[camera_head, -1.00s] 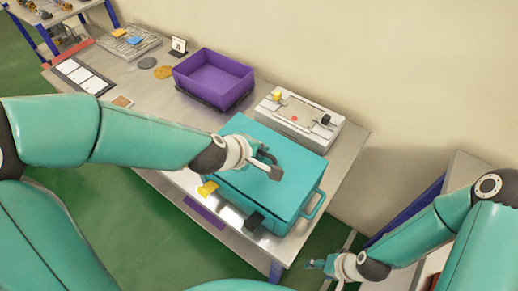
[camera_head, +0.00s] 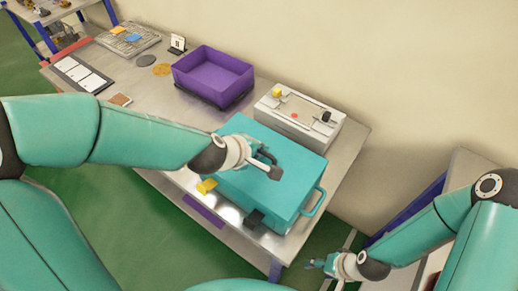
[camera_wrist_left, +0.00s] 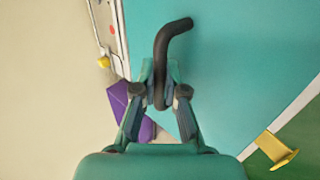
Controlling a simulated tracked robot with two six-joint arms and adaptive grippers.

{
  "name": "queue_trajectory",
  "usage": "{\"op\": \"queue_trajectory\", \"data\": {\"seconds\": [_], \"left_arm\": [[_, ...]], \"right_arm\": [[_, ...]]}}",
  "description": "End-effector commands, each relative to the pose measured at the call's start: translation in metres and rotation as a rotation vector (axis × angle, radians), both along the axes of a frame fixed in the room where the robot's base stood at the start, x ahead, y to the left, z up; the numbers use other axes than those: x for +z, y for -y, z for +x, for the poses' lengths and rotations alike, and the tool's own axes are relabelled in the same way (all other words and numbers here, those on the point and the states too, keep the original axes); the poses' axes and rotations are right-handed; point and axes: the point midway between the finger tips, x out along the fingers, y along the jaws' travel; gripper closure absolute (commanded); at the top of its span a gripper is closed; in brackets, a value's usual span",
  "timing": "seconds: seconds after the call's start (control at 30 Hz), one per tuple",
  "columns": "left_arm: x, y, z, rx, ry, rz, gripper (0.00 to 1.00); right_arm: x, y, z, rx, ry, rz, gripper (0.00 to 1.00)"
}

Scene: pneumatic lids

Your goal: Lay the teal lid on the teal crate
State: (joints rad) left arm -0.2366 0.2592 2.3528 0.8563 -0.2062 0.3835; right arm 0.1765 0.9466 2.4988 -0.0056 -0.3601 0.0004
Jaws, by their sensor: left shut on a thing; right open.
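The teal lid (camera_head: 290,155) lies over the top of the teal crate (camera_head: 285,226) at the table's front right corner. Whether a small gap remains between them I cannot tell. My left gripper (camera_head: 262,163) is shut on the lid's dark bent handle. In the left wrist view the handle (camera_wrist_left: 162,50) stands between the fingers (camera_wrist_left: 160,98), above the flat teal lid (camera_wrist_left: 235,60). A yellow latch (camera_head: 207,185) and a black latch (camera_head: 254,217) stick out at the crate's front side. My right gripper (camera_head: 317,264) is open and empty, low on the right, away from the crate.
A white device (camera_head: 300,115) with a yellow and a black knob stands just behind the crate. A purple bin (camera_head: 212,75) is behind and to the left. Flat discs, a card panel and a wire rack lie further left. The table's front edge runs close by the crate.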

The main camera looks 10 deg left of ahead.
Motion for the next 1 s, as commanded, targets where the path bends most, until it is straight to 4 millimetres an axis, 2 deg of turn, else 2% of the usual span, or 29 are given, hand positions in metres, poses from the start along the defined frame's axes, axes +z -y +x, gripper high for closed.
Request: {"op": "queue_trajectory", "data": {"seconds": [1.0], "left_arm": [[-0.0047, 0.0001, 0.0001, 0.0, 0.0, 0.0, 1.0]], "right_arm": [[-0.0041, 0.0, 0.0, 0.0, 0.0, 0.0, 0.36]]}}
